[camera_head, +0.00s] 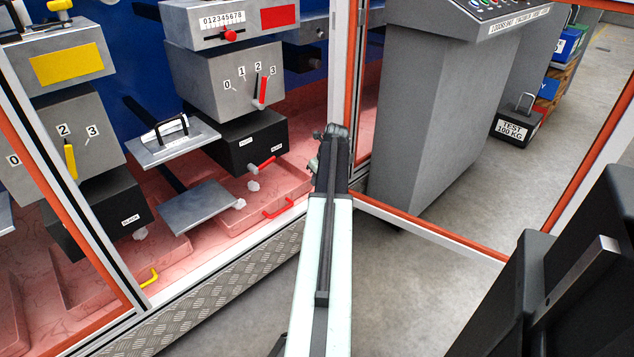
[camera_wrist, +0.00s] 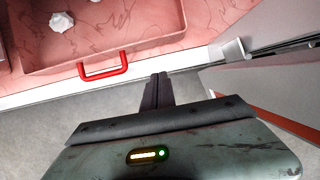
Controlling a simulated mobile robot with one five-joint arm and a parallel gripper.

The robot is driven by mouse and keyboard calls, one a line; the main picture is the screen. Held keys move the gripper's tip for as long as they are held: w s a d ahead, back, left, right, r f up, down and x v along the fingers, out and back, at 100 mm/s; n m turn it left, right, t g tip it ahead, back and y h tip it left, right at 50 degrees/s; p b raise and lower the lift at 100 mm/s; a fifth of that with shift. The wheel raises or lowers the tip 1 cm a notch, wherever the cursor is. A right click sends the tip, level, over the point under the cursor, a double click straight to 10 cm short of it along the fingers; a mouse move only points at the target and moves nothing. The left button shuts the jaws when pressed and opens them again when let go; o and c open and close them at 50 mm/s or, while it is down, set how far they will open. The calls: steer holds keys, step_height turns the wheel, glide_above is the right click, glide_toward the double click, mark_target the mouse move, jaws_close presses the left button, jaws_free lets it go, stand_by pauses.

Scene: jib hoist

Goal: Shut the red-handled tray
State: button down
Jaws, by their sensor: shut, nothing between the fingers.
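The red-handled tray (camera_head: 292,188) is a shallow pink tray low at the front edge of the cabinet, below a black box. Its red handle (camera_head: 278,209) faces the aisle. In the wrist view the tray's front wall (camera_wrist: 150,45) runs across the top, and the handle (camera_wrist: 103,72) reaches over the white sill. I cannot tell how far out the tray is. My gripper (camera_wrist: 160,78) is shut and empty, just right of the handle and apart from it. In the head view, the end of my arm stands to the right of the tray; the fingertips are unclear.
A yellow handle (camera_head: 149,278) shows on another tray at left. White crumpled lumps (camera_wrist: 62,21) lie in the red-handled tray. A metal plate (camera_head: 195,207) overhangs nearby. A frame post (camera_head: 338,70) and grey console (camera_head: 430,110) stand to the right. The aisle floor (camera_head: 400,290) is clear.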

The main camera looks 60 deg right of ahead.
steer(key=b+x, duration=0.5)
steer(key=x, duration=0.2)
steer(key=shift+s+f, duration=0.1)
steer(key=shift+s, duration=0.05)
steer(key=w, duration=0.1)
steer(key=w+d+r+p, duration=0.1)
steer(key=shift+w, duration=0.4)
steer(key=shift+w+d, duration=0.1)
steer(key=shift+w, duration=0.4)
